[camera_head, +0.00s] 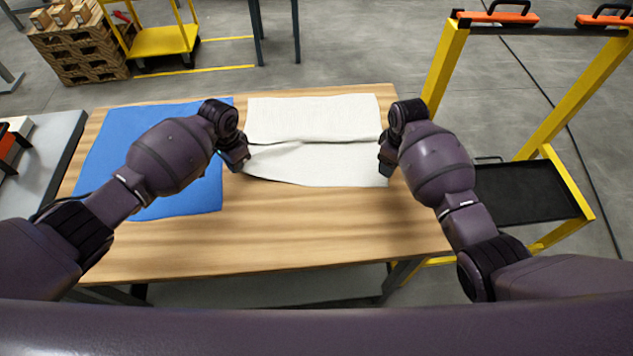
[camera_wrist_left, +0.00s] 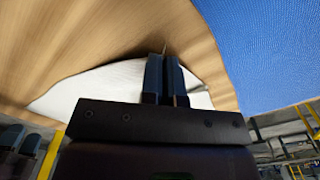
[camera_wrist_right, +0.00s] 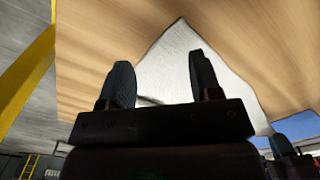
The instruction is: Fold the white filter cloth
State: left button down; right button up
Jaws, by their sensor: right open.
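The white filter cloth (camera_head: 315,115) lies on the wooden table, with a crease or layer edge running across its middle. Its front part (camera_head: 320,165) lies between my two grippers. My left gripper (camera_head: 243,164) is at the cloth's left edge. In the left wrist view its fingers (camera_wrist_left: 166,75) are nearly together with a thin sliver between them, seemingly the cloth's edge. My right gripper (camera_head: 385,168) is at the cloth's right edge. In the right wrist view its fingers (camera_wrist_right: 160,80) are wide apart, with a cloth corner (camera_wrist_right: 182,45) beyond them and nothing clearly held.
A blue cloth (camera_head: 105,150) lies on the table's left side, partly under my left arm. The wooden table (camera_head: 300,230) is bare in front. A yellow-framed cart (camera_head: 570,185) stands close on the right, and a grey surface (camera_head: 50,135) on the left.

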aim_at(381, 181)
jog(key=shift+c, duration=0.7)
jog(key=s+d+f, duration=0.2)
jog(key=s, duration=0.1)
jog(key=shift+d+f, duration=0.1)
jog(key=shift+f, duration=0.2)
jog(key=shift+s+d+r+m+y, duration=0.2)
jog(key=shift+s+d, duration=0.1)
jog(key=shift+s, duration=0.25)
jog(key=shift+s+d+r+m+y, duration=0.1)
jog(key=shift+s+d+r, duration=0.15)
jog(key=shift+s, duration=0.25)
notch_tip(381, 181, up, 7)
jog(key=a+m+t+y, duration=0.1)
jog(key=a+t+y, duration=0.1)
jog(key=t, duration=0.1)
jog(key=shift+x, duration=5.15)
jog(key=shift+w+a, duration=0.1)
jog(key=shift+w, duration=0.15)
grip_shut()
jog(key=shift+r, duration=0.15)
